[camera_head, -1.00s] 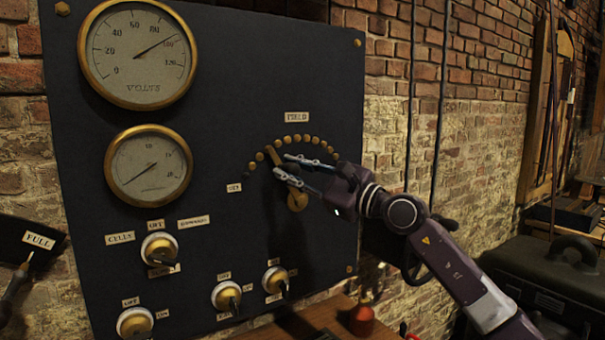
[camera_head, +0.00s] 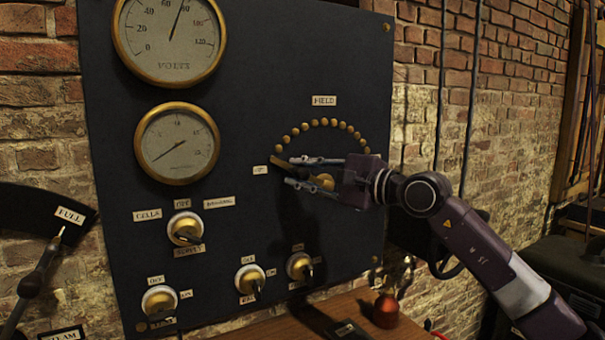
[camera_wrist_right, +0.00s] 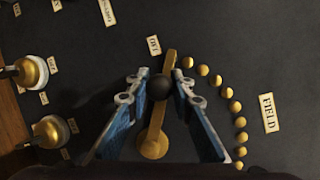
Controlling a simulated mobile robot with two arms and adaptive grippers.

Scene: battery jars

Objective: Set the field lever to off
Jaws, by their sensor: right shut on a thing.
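The field lever is a brass arm with a black knob on the dark panel. In the head view its tip (camera_head: 279,164) points left, close to the OFF label (camera_head: 261,170), and its pivot (camera_head: 322,182) is partly behind my gripper. My right gripper (camera_head: 291,171) is shut on the lever, one finger on each side. In the right wrist view the black knob (camera_wrist_right: 159,87) sits between the fingers, and the lever tip (camera_wrist_right: 169,57) lies beside the OFF label (camera_wrist_right: 153,45), just beyond the end of the gold stud arc. My left gripper is not in view.
The FIELD label (camera_head: 323,100) is above the stud arc. A volt gauge (camera_head: 170,40) and a second gauge (camera_head: 177,143) are on the panel's left. Several switches, including the cells switch (camera_head: 185,228), sit below. A red object (camera_head: 386,310) stands on the wooden bench.

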